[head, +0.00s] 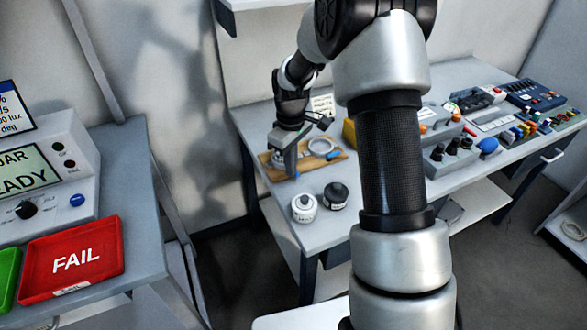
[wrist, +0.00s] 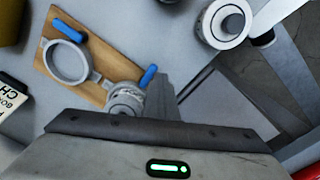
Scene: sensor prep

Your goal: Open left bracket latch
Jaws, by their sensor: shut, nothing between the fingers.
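A wooden board (head: 338,160) with two grey ring brackets lies on the bench; it also shows in the wrist view (wrist: 92,92). The right bracket (head: 322,145) is an open-centred ring with a blue latch handle (head: 333,155); in the wrist view it is the farther ring (wrist: 68,62). The left bracket (wrist: 125,98) is mostly hidden by my gripper in the head view. Its blue latch handle (wrist: 148,76) shows in the wrist view, right beside my gripper (wrist: 164,98). My gripper (head: 291,173) is shut and empty, pointing down at the left bracket; contact cannot be told.
A white jar (head: 304,208) and a dark jar (head: 335,195) stand in front of the board. A yellow object (head: 349,132) is behind it. Control boxes with knobs (head: 452,154) fill the bench to the right. A red FAIL tray (head: 72,259) is on the left table.

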